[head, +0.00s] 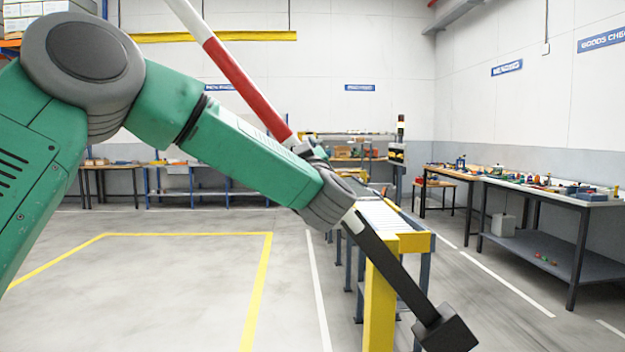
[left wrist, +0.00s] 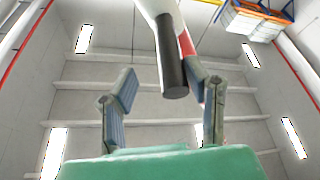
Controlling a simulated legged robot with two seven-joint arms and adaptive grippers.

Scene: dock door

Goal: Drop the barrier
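The barrier is a red and white striped boom (head: 235,70), raised and slanting up to the left in the head view. Its black lower arm ends in a dark counterweight block (head: 447,331) at lower right. A yellow post (head: 379,305) stands behind it. My left gripper (head: 312,150) is beside the boom's lower red part, partly hidden by my wrist. In the left wrist view its two fingers (left wrist: 165,106) are spread apart. A dark cylinder (left wrist: 172,77) on the boom shows between them, nearer the right finger; contact cannot be told. My right gripper is not in view.
A roller conveyor (head: 375,217) runs back from the yellow post. A workbench (head: 555,195) with small items stands at the right wall. More benches line the back wall. The floor inside the yellow lines (head: 190,235) is clear.

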